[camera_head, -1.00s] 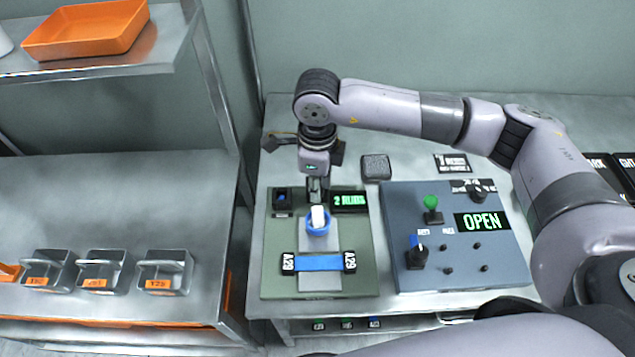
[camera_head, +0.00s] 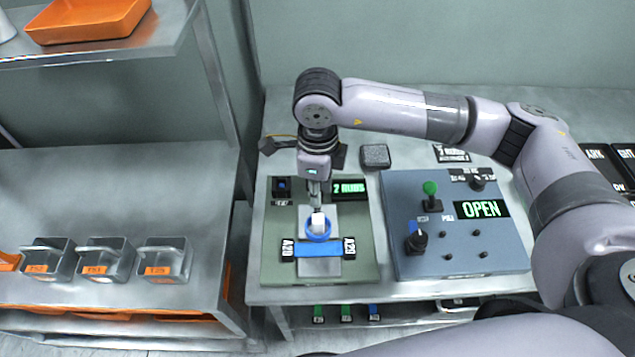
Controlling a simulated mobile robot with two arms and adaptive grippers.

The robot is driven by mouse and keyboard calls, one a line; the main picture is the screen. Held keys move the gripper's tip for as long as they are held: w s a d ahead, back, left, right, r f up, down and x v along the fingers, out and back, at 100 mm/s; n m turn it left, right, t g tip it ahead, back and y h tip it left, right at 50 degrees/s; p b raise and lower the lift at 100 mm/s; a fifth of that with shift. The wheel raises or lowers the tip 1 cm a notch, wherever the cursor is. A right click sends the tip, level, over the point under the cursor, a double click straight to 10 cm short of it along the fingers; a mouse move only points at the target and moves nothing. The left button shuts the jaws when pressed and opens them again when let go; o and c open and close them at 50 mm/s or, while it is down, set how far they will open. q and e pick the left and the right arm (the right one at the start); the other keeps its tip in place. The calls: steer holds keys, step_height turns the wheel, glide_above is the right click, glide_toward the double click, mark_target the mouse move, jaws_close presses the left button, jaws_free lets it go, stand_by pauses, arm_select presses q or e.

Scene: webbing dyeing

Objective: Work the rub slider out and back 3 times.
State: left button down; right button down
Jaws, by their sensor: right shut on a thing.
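The rub slider is a blue ring-shaped block with a white upright grip (camera_head: 318,222). It stands on a pale track on the green rubbing station (camera_head: 362,265). My right gripper (camera_head: 316,207) points down from above and is shut on the white grip. The slider is just behind the blue webbing strip (camera_head: 318,250), which lies across the track between two dark end clips with white labels. The station's display (camera_head: 349,188) reads "2 RUBS" in green. My left gripper is not in view.
A blue-grey control panel (camera_head: 400,190) with a green knob, dark knobs and an "OPEN" display sits to the right. A dark square block (camera_head: 375,156) lies behind. Several metal bins (camera_head: 165,259) stand on the left bench, with an orange tray (camera_head: 90,24) on the shelf above.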

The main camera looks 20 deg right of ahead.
steer(key=shift+w+r, duration=0.1)
steer(key=shift+w, duration=0.15)
steer(key=c, duration=1.6)
jaws_free()
steer(key=shift+w+d, duration=0.15)
steer(key=shift+w, duration=0.1)
steer(key=shift+o, duration=1.2)
steer(key=shift+s, duration=0.15)
step_height(320, 180, up, 12)
